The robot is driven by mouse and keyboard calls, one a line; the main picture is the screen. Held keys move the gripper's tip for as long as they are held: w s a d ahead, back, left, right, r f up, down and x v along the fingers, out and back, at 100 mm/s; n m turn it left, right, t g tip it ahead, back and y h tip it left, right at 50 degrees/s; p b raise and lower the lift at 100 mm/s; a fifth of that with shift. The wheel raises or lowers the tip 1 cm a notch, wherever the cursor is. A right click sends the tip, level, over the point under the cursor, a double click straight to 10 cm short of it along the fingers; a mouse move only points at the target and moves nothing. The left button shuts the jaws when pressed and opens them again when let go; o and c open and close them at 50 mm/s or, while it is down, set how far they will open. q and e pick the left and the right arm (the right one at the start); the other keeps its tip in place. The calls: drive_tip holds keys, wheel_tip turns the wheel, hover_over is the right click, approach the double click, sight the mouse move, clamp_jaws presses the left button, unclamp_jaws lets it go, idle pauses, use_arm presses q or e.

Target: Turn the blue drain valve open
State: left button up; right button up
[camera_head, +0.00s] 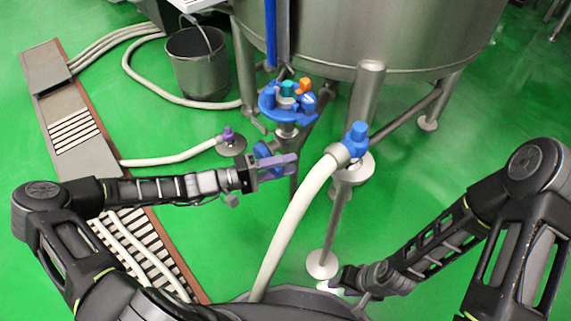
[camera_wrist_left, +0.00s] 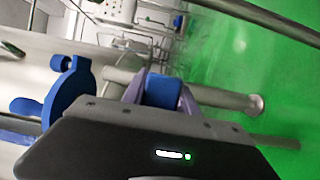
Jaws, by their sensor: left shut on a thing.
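How far the valve is turned cannot be told. My right gripper (camera_head: 338,286) is low at the front, near a steel foot, away from the valve; its jaws are too small to read.
Green floor is open at right.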

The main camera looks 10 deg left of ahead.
use_arm(q)
clamp_jaws()
idle(0.8)
